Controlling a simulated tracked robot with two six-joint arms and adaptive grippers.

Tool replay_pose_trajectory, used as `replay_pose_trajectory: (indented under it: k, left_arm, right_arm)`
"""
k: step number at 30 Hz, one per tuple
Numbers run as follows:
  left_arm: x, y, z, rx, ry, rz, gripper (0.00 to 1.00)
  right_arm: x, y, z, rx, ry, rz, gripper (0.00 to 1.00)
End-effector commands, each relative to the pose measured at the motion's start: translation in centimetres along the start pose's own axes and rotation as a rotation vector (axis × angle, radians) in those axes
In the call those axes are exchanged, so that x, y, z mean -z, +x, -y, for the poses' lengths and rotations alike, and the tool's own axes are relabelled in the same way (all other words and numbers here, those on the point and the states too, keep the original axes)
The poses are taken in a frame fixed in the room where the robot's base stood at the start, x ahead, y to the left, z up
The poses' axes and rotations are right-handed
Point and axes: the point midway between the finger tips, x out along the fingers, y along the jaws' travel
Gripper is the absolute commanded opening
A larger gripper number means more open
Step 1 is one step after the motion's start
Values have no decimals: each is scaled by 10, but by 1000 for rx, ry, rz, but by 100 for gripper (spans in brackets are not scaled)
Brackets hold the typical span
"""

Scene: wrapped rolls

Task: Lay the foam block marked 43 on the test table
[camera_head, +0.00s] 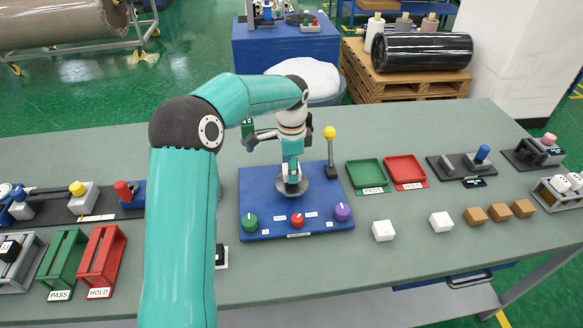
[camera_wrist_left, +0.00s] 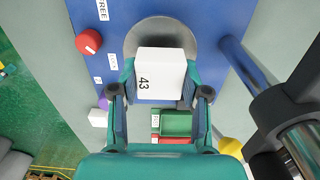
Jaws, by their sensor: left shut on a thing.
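The white foam block marked 43 (camera_wrist_left: 160,75) is between the fingers of my left gripper (camera_wrist_left: 160,100), which is shut on it. In the head view my left gripper (camera_head: 292,168) points down over the blue test panel (camera_head: 262,190). The test table looks to be the round grey disc (camera_head: 307,189) on that panel; it also shows behind the block in the left wrist view (camera_wrist_left: 150,30). The block is over the disc; I cannot tell whether it touches. The gripper partly hides block and disc in the head view. My right gripper is not in view.
The panel has green (camera_head: 250,222), red (camera_head: 297,220) and purple (camera_head: 342,211) knobs and a yellow-topped lever (camera_head: 330,134) close behind right. Green (camera_head: 366,174) and red (camera_head: 405,170) trays lie right of it. Two white blocks (camera_head: 383,231) (camera_head: 441,222) stand in front of these trays.

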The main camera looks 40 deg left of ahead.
Motion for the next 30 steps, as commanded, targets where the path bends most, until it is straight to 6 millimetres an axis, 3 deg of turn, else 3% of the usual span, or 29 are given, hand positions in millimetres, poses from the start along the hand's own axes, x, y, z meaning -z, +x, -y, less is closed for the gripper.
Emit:
replay_pose_trajectory:
  k: [12,23,24,28,30]
  left_arm:
    - [0,21,0,-1,0,1,22]
    - [0,22,0,-1,0,1,22]
    - [0,22,0,-1,0,1,51]
    - [0,22,0,0,0,1,72]
    - [0,22,0,0,0,0,75]
  right_arm:
    - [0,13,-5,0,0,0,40]
    - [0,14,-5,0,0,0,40]
    - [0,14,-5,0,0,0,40]
    - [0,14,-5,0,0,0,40]
    - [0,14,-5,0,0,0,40]
